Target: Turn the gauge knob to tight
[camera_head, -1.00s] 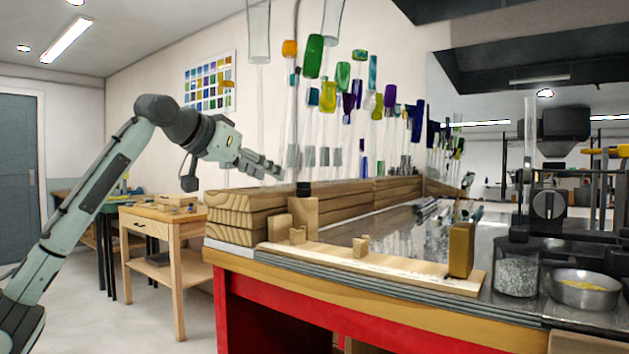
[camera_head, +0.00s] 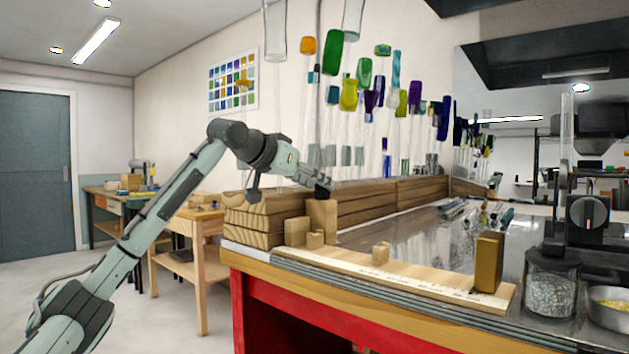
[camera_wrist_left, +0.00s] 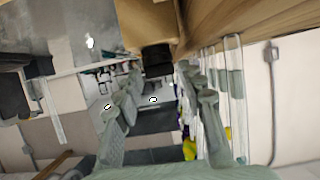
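A round dark knob (camera_head: 588,212) with a pale line sits on the black apparatus at the right of the head view; I can read no marking on it. My left gripper (camera_head: 325,187) is far to its left, above the wooden blocks, overlapping the foot of a thin upright post (camera_head: 317,90). In the left wrist view the fingers of my left gripper (camera_wrist_left: 160,74) are spread apart, with a black blocky part (camera_wrist_left: 157,60) between or just beyond the tips. I cannot tell whether it is a gauge knob or touches a finger. My right gripper is not in view.
A wooden board (camera_head: 410,277) with small blocks and a brass-coloured block (camera_head: 488,262) lies along the bench's front edge. Stacked timbers (camera_head: 255,221) stand behind it. Glass tubes (camera_head: 275,30) hang above the gripper. A glass jar (camera_head: 551,285) and metal bowl (camera_head: 610,308) stand right.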

